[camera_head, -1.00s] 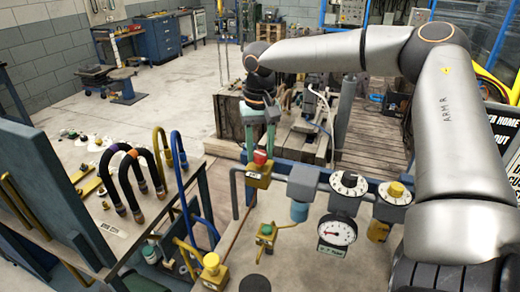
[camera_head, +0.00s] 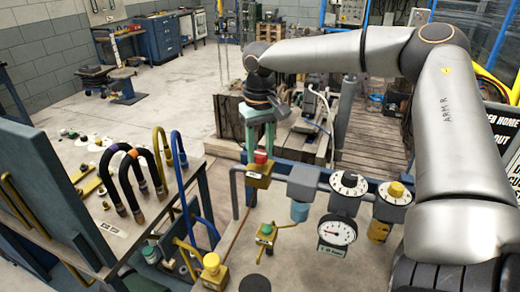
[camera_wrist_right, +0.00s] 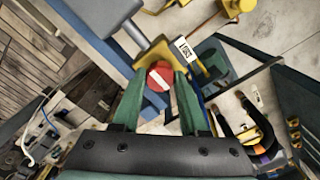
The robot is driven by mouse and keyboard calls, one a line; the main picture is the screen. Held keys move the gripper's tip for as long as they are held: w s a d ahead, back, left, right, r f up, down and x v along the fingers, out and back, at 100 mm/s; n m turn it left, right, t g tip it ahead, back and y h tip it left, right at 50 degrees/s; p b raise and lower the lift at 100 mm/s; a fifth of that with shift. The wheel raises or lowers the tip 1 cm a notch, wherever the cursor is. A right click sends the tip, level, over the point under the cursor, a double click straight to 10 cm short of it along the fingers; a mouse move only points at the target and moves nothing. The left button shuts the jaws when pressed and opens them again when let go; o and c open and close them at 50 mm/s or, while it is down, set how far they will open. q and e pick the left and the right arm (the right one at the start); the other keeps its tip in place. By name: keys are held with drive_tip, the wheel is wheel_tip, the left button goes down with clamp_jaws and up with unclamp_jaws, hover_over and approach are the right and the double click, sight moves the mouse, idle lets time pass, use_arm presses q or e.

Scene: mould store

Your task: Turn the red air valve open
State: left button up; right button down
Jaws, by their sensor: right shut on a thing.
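The red air valve (camera_head: 261,156) is a small round knob on top of a yellow block (camera_head: 258,177) at the left end of the grey pipework. In the right wrist view the red knob (camera_wrist_right: 160,77) carries a pale stripe running diagonally across its face. My right gripper (camera_head: 259,150) reaches down from above with green fingers. Its fingertips (camera_wrist_right: 160,84) sit on either side of the knob, shut on it. The fingers hide parts of the knob's sides. My left gripper is not in view.
A green-topped valve (camera_head: 266,230) sits lower. A bench (camera_head: 122,236) with curved hoses (camera_head: 130,180) is at left.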

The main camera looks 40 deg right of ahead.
sight(260, 154)
drive_tip(key=shift+c, duration=2.2)
unclamp_jaws()
drive_tip(key=shift+r, duration=0.15)
wheel_tip(260, 154, up, 12)
drive_tip(key=shift+r, duration=0.15)
